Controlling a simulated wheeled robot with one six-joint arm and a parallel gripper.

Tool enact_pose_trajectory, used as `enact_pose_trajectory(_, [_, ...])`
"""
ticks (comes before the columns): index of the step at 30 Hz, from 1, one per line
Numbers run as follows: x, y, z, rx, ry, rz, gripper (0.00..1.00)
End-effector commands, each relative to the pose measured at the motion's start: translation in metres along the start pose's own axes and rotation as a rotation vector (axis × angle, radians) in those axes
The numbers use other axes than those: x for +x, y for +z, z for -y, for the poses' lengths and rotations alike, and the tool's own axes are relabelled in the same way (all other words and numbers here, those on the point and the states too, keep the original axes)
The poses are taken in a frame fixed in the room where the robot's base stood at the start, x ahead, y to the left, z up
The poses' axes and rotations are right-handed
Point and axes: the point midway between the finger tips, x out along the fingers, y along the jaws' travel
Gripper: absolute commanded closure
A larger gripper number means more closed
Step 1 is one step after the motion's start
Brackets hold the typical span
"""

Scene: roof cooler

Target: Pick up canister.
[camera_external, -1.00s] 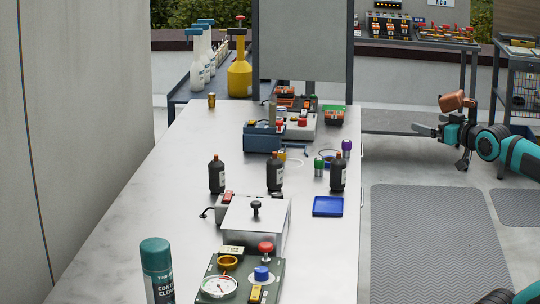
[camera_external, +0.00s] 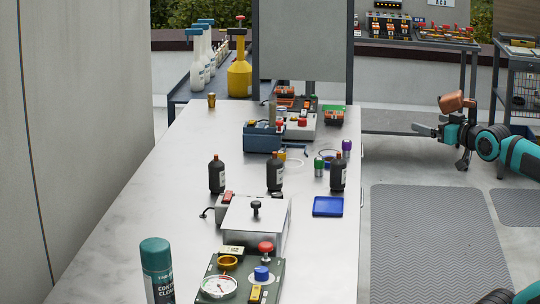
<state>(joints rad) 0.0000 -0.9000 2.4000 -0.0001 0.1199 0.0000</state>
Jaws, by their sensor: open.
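No single thing is plainly marked as the canister. A yellow container (camera_external: 239,76) with a red top stands at the back. Three black bottles with brown caps stand mid-table: left (camera_external: 216,176), middle (camera_external: 275,174) and right (camera_external: 338,175). My gripper (camera_external: 424,130) is open and empty, right of the table over the floor, pointing left. It is apart from all of these.
The metal table (camera_external: 130,215) holds a silver box (camera_external: 255,222), a gauge panel (camera_external: 218,287), a blue tray (camera_external: 328,206) and a blue device (camera_external: 263,138). A grey upright panel (camera_external: 300,40) rises at the back. Bare table lies at the left. A floor mat (camera_external: 435,240) lies right.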

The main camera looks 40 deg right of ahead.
Motion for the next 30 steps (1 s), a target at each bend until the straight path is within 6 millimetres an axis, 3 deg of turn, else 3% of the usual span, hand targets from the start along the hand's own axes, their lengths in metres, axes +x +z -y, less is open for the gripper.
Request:
enact_pose_trajectory(7, [0.0, 0.0, 0.0, 0.0, 0.0, 0.0, 0.02])
enact_pose_trajectory(12, [0.0, 0.0, 0.0, 0.0, 0.0, 0.0, 0.32])
enact_pose_trajectory(23, [0.007, -0.004, 0.002, 0.001, -0.007, 0.016, 0.32])
enact_pose_trajectory(30, [0.053, -0.027, 0.02, 0.004, -0.054, 0.13, 0.32])
